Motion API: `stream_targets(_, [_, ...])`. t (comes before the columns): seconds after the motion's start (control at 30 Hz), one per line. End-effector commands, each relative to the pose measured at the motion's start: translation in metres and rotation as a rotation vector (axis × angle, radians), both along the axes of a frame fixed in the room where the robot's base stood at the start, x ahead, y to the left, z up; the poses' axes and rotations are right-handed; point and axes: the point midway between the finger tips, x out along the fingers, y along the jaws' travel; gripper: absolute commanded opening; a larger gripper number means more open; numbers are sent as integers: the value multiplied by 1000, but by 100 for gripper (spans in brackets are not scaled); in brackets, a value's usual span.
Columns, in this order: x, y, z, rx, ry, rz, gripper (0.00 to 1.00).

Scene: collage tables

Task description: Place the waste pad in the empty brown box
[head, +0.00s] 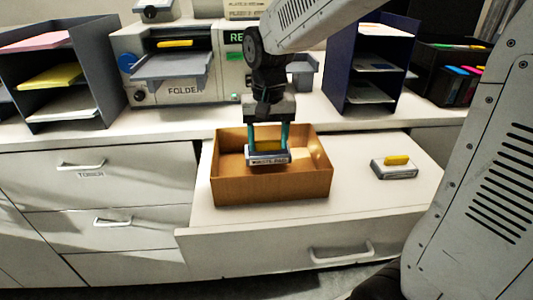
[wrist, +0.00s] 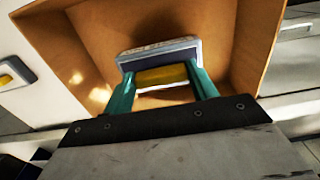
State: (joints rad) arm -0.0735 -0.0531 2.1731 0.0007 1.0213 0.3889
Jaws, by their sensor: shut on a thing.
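The waste pad (head: 268,159) is a grey block with a yellow grip and a label on its front. My gripper (head: 269,143) points down with its two teal fingers shut on the pad's yellow grip. The brown box (head: 270,190) is open-topped and stands on the pulled-out drawer surface. The pad is over the box opening, within its walls as seen. In the wrist view, the pad (wrist: 158,52) sits between the fingers (wrist: 163,78), with the box walls (wrist: 70,60) around it. Nothing else shows inside the box. Whether the pad touches the box floor cannot be told.
A similar grey block with a yellow grip (head: 395,167) lies right of the box on the drawer (head: 360,205). Behind, the counter holds a folder machine (head: 180,70), a tray rack with papers (head: 55,75) and a dark shelf rack (head: 365,65). Drawer surface between box and block is clear.

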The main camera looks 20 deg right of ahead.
Motion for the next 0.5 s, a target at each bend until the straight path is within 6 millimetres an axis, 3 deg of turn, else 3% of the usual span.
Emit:
stream_targets(0.3, [-1, 2, -36, 0, 2, 3, 34])
stream_targets(0.5, [0, 2, -40, 0, 0, 3, 34])
